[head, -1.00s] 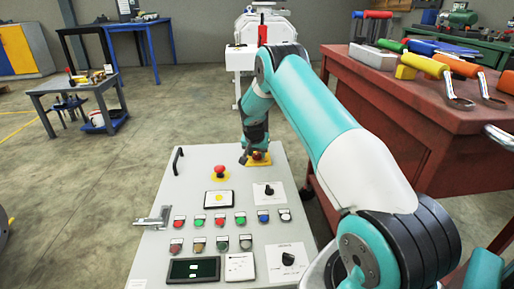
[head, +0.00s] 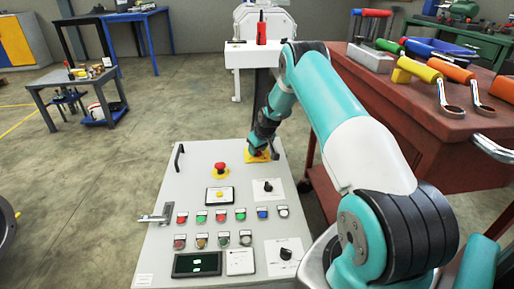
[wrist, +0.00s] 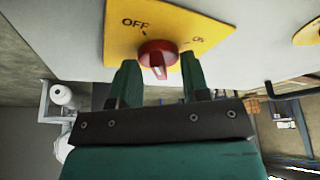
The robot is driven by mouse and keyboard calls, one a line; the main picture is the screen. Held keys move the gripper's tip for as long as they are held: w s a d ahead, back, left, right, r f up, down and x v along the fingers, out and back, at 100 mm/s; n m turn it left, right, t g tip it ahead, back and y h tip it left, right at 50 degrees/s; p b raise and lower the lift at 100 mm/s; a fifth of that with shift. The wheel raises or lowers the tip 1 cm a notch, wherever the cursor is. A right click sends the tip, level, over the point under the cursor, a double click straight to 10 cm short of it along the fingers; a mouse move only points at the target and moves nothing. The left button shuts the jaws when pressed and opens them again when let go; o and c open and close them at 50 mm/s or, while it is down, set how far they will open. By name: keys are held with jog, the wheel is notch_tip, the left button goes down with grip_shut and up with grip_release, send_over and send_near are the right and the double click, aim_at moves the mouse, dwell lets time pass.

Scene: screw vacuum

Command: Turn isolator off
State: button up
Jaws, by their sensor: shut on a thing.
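The isolator is a red rotary knob (wrist: 158,56) on a yellow plate (wrist: 190,22) marked OFF at left and ON at right. In the wrist view the knob's grip, with a pale mark, points down the picture between my two green fingers. My gripper (wrist: 158,80) is shut on the knob, with a finger on each side. In the head view the yellow plate (head: 249,157) is at the far right corner of the grey control panel (head: 160,255), with my gripper (head: 256,150) over it. The knob is mostly hidden there.
A red emergency stop (head: 220,167) on a yellow base is left of and nearer than the isolator. Several buttons and two black rotary switches (head: 268,186) (head: 286,253) fill the panel. A red workbench (head: 440,130) with tools stands close on the right of my arm.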

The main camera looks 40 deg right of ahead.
jog(key=shift+n+y, duration=0.4)
jog(key=shift+n, duration=0.7)
jog(key=o, duration=0.8)
jog(key=p+v, duration=0.4)
jog(key=v, duration=1.3)
jog(key=shift+d+r, duration=0.1)
jog(key=shift+r, duration=0.1)
